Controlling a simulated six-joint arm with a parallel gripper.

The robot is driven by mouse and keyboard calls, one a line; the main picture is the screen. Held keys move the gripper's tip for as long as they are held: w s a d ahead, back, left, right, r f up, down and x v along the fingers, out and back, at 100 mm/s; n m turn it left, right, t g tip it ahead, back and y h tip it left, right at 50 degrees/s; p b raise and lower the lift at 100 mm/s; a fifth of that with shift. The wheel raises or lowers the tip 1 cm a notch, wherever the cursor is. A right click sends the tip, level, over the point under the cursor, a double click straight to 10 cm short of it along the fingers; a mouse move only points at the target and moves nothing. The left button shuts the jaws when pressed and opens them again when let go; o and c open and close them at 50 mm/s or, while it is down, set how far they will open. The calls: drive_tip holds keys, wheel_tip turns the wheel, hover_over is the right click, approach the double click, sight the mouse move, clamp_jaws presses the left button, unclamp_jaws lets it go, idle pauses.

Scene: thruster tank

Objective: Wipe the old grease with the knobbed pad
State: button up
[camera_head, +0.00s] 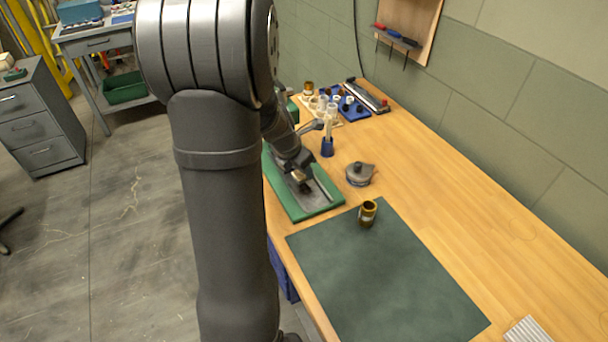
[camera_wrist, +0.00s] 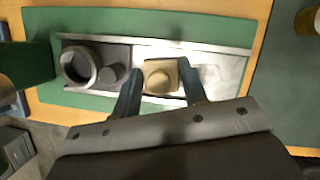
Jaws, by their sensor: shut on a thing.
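The knobbed pad (camera_wrist: 160,76) is a tan block with a round knob on top, over a grey metal plate (camera_wrist: 228,64) on a green board (camera_wrist: 150,22). My gripper (camera_wrist: 160,84) is shut on the pad, one finger on each side; in the head view my gripper (camera_head: 300,180) is low over the board (camera_head: 310,212). The pad seems to rest on the plate, but I cannot tell whether it touches. Faint greyish marks (camera_wrist: 209,74), perhaps the old grease, show on the plate right of the pad. The pad's underside is hidden.
A grey round part (camera_head: 360,174) and a brass cup (camera_head: 367,213) stand nearby. Racks with small parts (camera_head: 325,103) are behind. The dark mat (camera_head: 385,280) is mostly clear.

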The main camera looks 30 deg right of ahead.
drive_tip(key=shift+r, duration=3.35)
drive_tip(key=shift+f, duration=0.15)
